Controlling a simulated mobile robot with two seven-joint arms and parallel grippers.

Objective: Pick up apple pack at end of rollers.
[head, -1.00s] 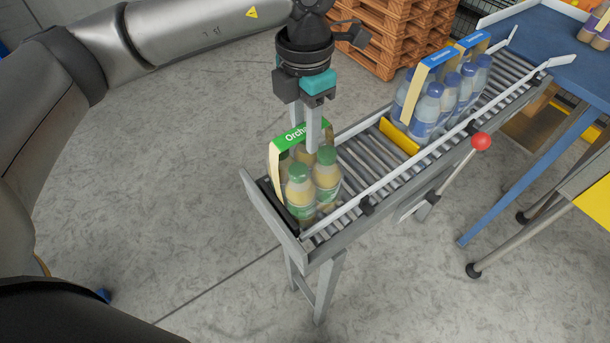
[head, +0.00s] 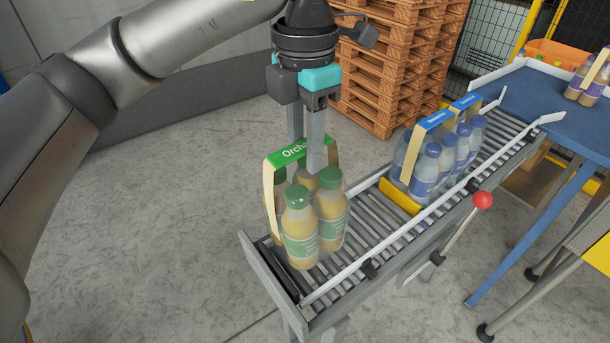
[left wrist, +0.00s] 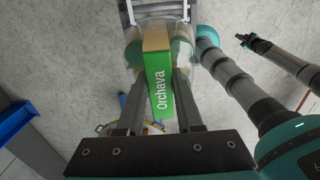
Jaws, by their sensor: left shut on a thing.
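The apple pack (head: 300,232) holds several yellowish bottles with green caps under a green-topped carrier band marked "Orchava". My left gripper (head: 306,155) is above it, shut on the green top of the band. The pack hangs upright over the end of the roller conveyor (head: 356,232), and its base looks lifted clear of the rollers. In the left wrist view the green band top (left wrist: 160,88) lies between the two fingers (left wrist: 158,115).
Two packs of blue-capped bottles (head: 430,160) stand farther up the rollers behind a yellow stop (head: 400,196). A lever with a red knob (head: 483,200) sticks up on the conveyor's right side. Wooden pallets (head: 390,70) are stacked behind. A blue table (head: 545,100) adjoins the far end.

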